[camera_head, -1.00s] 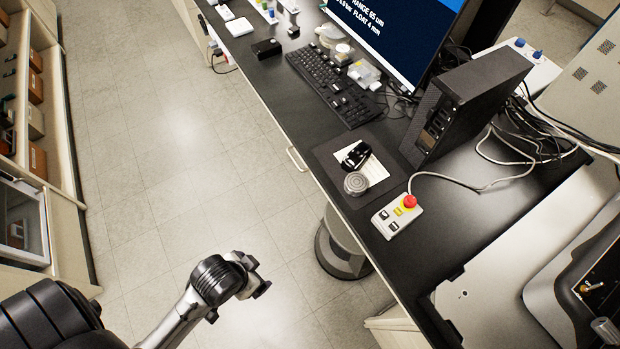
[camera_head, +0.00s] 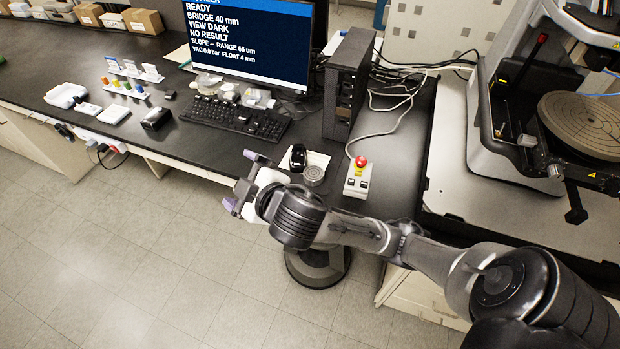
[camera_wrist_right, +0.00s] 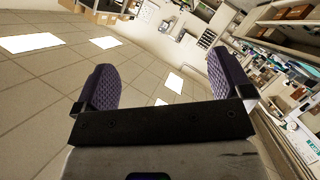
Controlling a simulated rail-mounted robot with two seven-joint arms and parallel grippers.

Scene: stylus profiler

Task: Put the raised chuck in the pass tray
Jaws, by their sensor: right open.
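My right gripper (camera_head: 240,183) is in front of the bench's front edge in the head view, open and empty. In the right wrist view its two purple ridged fingers (camera_wrist_right: 160,90) stand apart with nothing between them, facing the floor and room. A larger round grooved plate (camera_head: 590,124) sits on the stage of the machine at the right. I cannot tell which one is the raised chuck, nor identify the pass tray. My left gripper is not in view.
A monitor (camera_head: 248,40), keyboard (camera_head: 236,117), black computer tower (camera_head: 346,85) and control box with red button (camera_head: 358,178) stand on the bench. Small racks of coloured pieces (camera_head: 126,90) and white boxes (camera_head: 66,95) are at the left. Cables run behind the control box.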

